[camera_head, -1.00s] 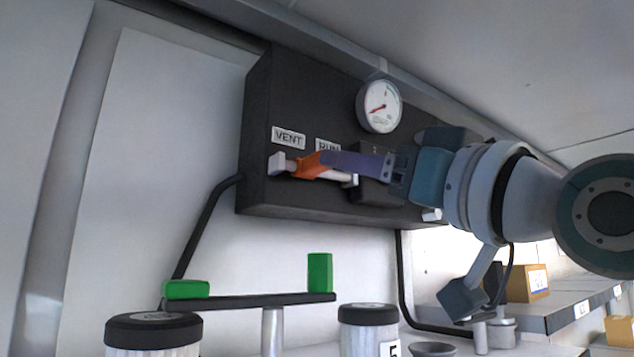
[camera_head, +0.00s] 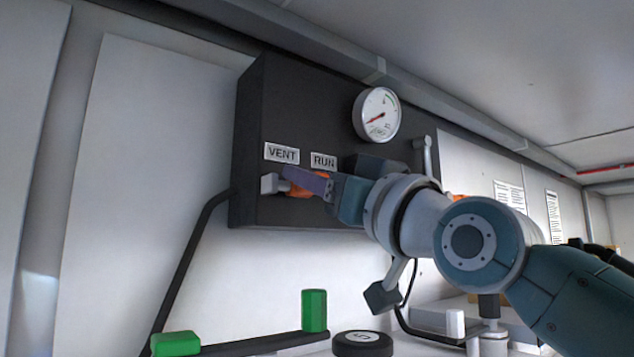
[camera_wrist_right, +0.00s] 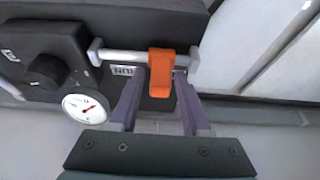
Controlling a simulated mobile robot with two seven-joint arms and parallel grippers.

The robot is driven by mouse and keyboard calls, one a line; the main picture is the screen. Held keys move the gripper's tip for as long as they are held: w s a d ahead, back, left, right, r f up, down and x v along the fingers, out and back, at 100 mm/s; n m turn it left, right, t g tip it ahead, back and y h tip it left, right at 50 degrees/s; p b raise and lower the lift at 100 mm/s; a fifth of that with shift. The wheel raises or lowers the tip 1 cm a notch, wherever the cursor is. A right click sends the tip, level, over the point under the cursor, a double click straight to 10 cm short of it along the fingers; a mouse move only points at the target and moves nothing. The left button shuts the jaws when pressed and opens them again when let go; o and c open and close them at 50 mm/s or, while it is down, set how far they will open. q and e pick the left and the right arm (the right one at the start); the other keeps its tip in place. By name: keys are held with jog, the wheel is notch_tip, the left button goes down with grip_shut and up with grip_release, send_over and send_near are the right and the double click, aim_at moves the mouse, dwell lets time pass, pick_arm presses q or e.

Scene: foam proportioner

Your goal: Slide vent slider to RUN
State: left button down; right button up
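The orange vent slider (camera_head: 304,188) sits on a pale horizontal rail on the dark panel, below and between the VENT label (camera_head: 281,153) and the RUN label (camera_head: 323,161). In the right wrist view the slider (camera_wrist_right: 160,75) is near the rail's right end, away from the upside-down RUN label (camera_wrist_right: 123,70). My right gripper (camera_head: 293,180) reaches in from the right, and a purple finger hides part of the slider. In the wrist view its fingers (camera_wrist_right: 161,80) are apart, one on each side of the slider, with small gaps. My left gripper is not in view.
A round gauge (camera_head: 377,114) is on the panel, upper right of the labels. A black knob (camera_wrist_right: 47,70) is beside the rail. Below are a black bar with green blocks (camera_head: 314,310) and a black-lidded jar (camera_head: 362,343). A black hose runs down the left.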

grip_shut()
dwell(1.1)
